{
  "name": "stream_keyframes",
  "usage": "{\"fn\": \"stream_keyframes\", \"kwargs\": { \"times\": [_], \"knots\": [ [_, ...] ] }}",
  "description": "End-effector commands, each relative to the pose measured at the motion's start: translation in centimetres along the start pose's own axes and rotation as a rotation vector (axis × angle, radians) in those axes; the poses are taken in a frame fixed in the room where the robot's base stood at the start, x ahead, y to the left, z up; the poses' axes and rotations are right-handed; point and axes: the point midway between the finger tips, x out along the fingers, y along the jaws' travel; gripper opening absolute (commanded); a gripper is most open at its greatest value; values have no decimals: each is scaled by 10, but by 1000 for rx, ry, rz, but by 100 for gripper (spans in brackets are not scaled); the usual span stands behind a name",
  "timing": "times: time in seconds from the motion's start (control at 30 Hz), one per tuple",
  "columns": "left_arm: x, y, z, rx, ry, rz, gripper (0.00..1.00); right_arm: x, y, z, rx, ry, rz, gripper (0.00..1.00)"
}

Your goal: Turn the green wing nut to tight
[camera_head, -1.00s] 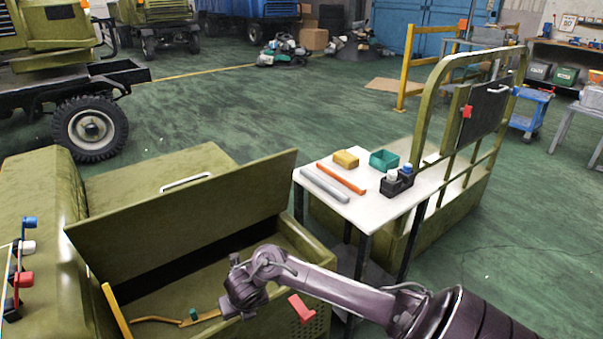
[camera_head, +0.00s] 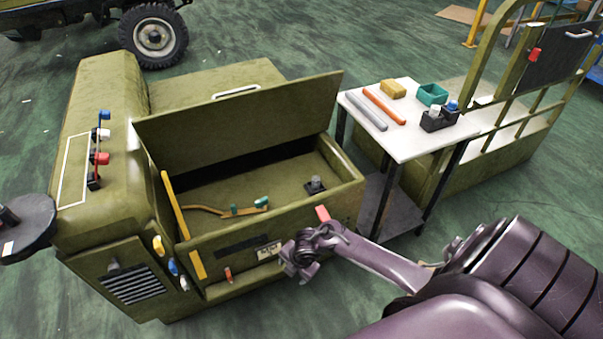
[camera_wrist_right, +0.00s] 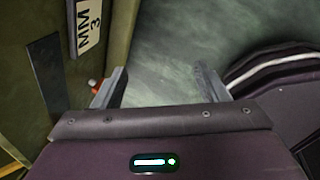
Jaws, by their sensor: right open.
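A small green piece (camera_head: 262,202), which looks like the green wing nut, sits at the right end of a yellow-brown strap (camera_head: 215,211) inside the open olive box (camera_head: 350,185). Its exact shape is too small to tell. My right gripper (camera_head: 292,262) is outside the box, low in front of its front wall, apart from the green piece. In the right wrist view, this gripper (camera_wrist_right: 160,86) is open, with nothing between its fingers. The green piece is not visible there. My left gripper is not in view.
The raised lid (camera_head: 240,125) stands behind the box opening. A black block (camera_head: 315,186) sits inside at the right. A label plate (camera_head: 269,249) is on the front wall. A white table (camera_head: 412,145) with several items stands right. Coloured knobs (camera_head: 98,158) are at the left.

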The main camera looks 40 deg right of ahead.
Motion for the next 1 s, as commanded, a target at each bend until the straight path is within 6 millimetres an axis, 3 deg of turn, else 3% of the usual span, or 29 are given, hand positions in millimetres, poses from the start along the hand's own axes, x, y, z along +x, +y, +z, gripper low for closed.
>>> {"fn": "stream_keyframes", "kwargs": {
  "times": [0.2, 0.4, 1.0],
  "knots": [
    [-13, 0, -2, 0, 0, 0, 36, 21, -33, -13, 242, 30, -13, 67],
    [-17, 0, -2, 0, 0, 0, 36, 33, -52, -19, 372, 38, -19, 67],
    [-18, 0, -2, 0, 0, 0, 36, 37, -58, -20, 413, 38, -20, 67]
  ]
}}
